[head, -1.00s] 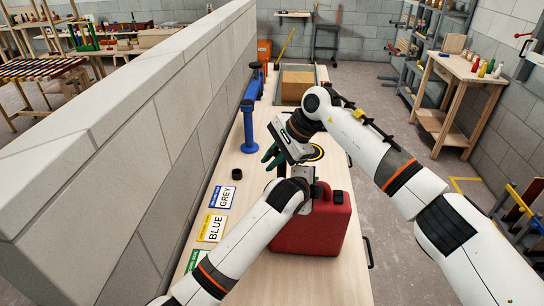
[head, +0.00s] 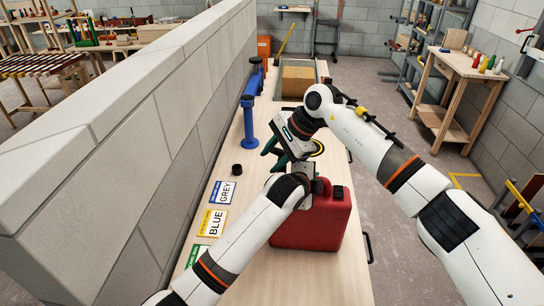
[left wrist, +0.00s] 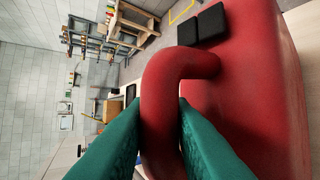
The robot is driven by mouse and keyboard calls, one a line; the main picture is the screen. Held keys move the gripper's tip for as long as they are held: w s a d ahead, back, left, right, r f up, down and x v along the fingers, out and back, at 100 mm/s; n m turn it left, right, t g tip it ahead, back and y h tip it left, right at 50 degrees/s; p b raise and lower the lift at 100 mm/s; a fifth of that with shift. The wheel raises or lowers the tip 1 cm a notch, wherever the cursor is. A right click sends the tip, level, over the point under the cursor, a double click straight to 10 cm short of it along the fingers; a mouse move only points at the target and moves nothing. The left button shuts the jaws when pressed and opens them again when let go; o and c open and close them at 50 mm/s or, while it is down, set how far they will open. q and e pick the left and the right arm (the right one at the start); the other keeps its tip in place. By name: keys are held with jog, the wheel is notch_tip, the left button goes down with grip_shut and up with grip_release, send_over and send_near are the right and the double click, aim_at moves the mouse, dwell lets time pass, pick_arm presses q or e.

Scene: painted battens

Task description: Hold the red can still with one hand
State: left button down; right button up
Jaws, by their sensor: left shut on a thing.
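The red can (head: 312,228) stands upright on the pale bench, at the lower middle of the head view. It also fills much of the left wrist view (left wrist: 262,100). My left gripper (left wrist: 159,108) is shut on the can's red handle, with one green finger on each side of it.
A black cap (head: 237,169) lies on the bench left of the right gripper. A blue post fixture (head: 249,125) and a tray with a brown box (head: 298,77) stand farther back.

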jog(key=w+v, duration=0.1)
jog(key=v, duration=1)
jog(key=shift+s+r, duration=0.3)
jog(key=shift+s, duration=0.2)
jog(key=shift+d, duration=0.1)
